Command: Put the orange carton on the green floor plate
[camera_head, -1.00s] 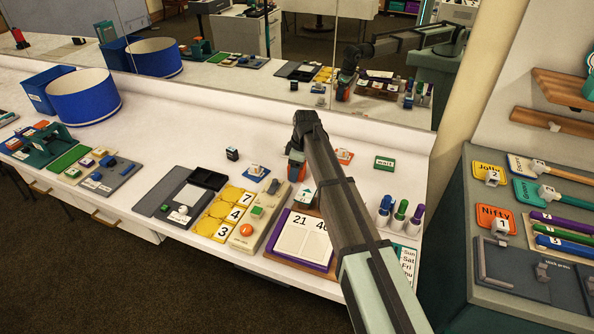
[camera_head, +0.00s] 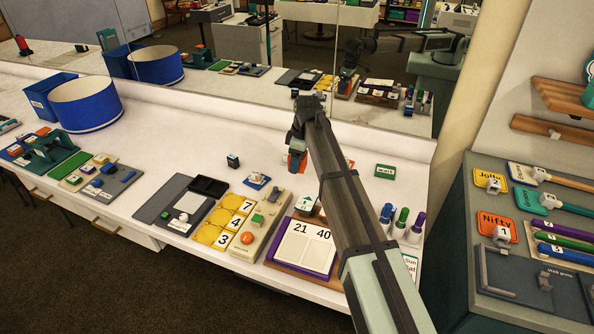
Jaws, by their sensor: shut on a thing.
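My gripper (camera_head: 297,148) is over the middle of the white counter, pointing down, seen from behind along the arm. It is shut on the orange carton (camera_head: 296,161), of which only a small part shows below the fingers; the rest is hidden. The carton seems held above the counter, but the gap is hard to judge. The green floor plate seems to be the flat bright green rectangle (camera_head: 70,165) at the left, in front of a dark teal frame. It looks bare and lies well to the left of my gripper.
Between them are a small dark block (camera_head: 233,161), a black tray (camera_head: 208,186), yellow number tiles (camera_head: 221,226) and a grey board (camera_head: 117,181). A blue drum (camera_head: 85,104) stands behind at left. A mirror (camera_head: 240,85) backs the counter. A green "wait" sign (camera_head: 385,171) lies right.

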